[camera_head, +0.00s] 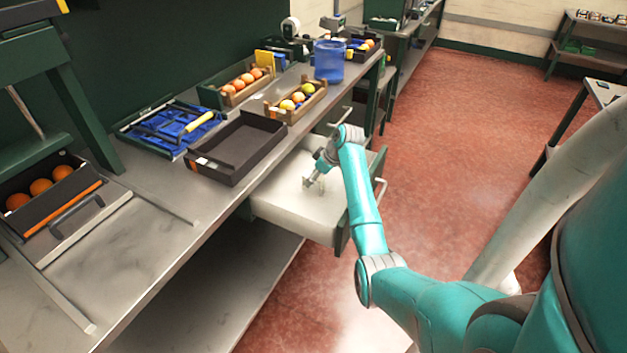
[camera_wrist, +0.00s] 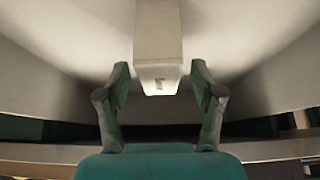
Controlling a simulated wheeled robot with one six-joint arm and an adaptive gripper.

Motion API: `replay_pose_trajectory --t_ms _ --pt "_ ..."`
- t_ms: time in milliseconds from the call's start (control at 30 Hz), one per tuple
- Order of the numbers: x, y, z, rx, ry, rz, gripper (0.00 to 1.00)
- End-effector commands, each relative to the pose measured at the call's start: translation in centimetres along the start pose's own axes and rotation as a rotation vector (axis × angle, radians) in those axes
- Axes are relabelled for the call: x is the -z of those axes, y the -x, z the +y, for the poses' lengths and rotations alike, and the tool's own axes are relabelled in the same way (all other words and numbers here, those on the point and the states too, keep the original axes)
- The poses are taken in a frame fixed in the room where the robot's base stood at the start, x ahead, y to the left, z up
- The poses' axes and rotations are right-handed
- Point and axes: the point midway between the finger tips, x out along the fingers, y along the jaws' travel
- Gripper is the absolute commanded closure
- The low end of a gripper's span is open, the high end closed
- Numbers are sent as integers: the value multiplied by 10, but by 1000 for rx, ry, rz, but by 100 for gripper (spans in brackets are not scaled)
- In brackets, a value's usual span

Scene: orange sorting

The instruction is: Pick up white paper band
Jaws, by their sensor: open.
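My gripper (camera_head: 314,182) is down inside an open pale drawer (camera_head: 275,205) under the workbench. In the wrist view my gripper (camera_wrist: 160,76) is open, one finger on each side of a pale, long, box-like piece (camera_wrist: 158,40). This piece has a small dark mark near its close end and may be the white paper band; I cannot tell for sure. Gaps show between it and both fingers. Its far end runs out of the picture. In the head view I cannot make it out clearly beside my gripper.
The drawer's front (camera_head: 346,226) and side walls stand close around my gripper. On the bench are an empty black tray (camera_head: 216,170), fruit crates (camera_head: 275,113), a blue bin (camera_head: 329,60) and a blue-lined rack (camera_head: 165,135). The red floor (camera_head: 465,130) at the right is clear.

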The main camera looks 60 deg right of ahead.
Motion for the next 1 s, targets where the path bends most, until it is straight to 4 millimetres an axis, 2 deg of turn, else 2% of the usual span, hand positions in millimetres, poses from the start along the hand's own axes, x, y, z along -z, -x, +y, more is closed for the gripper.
replay_pose_trajectory --t_ms 233,267,433,800,1000 --pt "0 -2 0 -1 0 0 33" --pt "0 -2 0 -1 0 0 38" --pt "0 -2 0 -1 0 0 80" --pt "1 0 0 -1 0 0 81" --pt "14 21 1 -3 1 2 81"
